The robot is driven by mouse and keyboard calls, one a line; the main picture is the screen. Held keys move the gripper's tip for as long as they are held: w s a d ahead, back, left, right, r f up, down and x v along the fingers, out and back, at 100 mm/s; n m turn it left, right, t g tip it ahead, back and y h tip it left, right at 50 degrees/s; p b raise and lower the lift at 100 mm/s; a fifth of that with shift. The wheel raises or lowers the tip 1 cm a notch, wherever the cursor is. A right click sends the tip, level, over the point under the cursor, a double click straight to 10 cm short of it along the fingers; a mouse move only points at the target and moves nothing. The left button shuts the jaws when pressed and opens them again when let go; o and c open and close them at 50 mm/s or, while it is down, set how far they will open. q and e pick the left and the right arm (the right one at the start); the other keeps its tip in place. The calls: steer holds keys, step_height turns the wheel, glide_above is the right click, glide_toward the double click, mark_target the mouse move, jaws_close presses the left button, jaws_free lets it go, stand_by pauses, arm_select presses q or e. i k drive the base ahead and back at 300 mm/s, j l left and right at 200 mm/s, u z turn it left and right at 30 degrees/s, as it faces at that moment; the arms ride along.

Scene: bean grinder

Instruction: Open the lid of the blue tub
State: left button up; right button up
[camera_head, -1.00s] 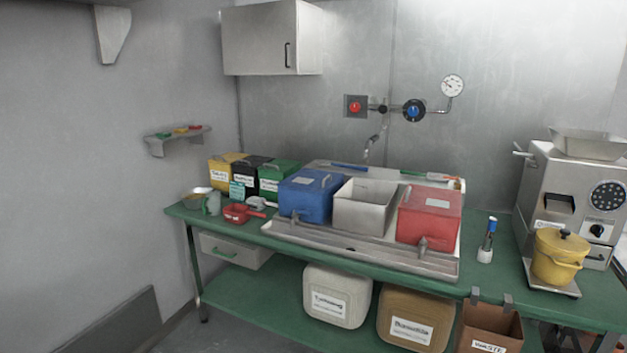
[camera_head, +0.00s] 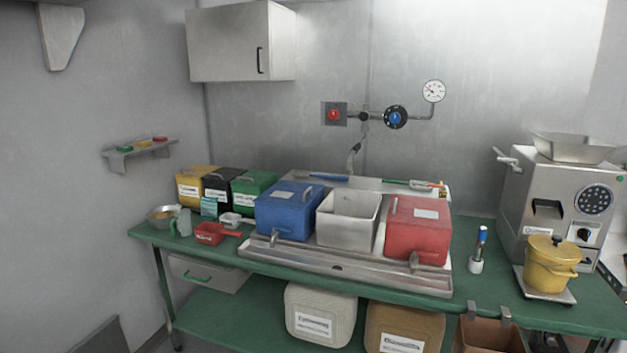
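The blue tub (camera_head: 284,216) stands on the left part of a metal tray on the green table. Its blue lid is shut, with a pale label and a handle on top, and a spout shows at its front. An open grey-white tub (camera_head: 347,222) stands beside it on the right. Neither of my grippers shows in the head view.
A red lidded tub (camera_head: 418,230) stands on the right of the metal tray (camera_head: 300,257). Yellow, black and green (camera_head: 252,194) boxes stand left of the blue tub. A red scoop (camera_head: 210,233) lies near the front left. A steel grinder (camera_head: 560,210) and a yellow pot (camera_head: 549,267) stand at the right.

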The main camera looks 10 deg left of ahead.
mark_target(286, 193)
steer(key=i+j+z, duration=0.25)
steer(key=i+j, duration=0.15)
steer(key=j, duration=0.25)
steer(key=i+j+z, duration=0.1)
steer(key=j, duration=0.3)
steer(key=i+j+z, duration=0.25)
steer(key=i+j, duration=0.15)
steer(key=j, duration=0.35)
steer(key=i+j+z, duration=0.15)
steer(key=j, duration=0.25)
steer(key=i+j+z, duration=0.1)
steer(key=j, duration=0.3)
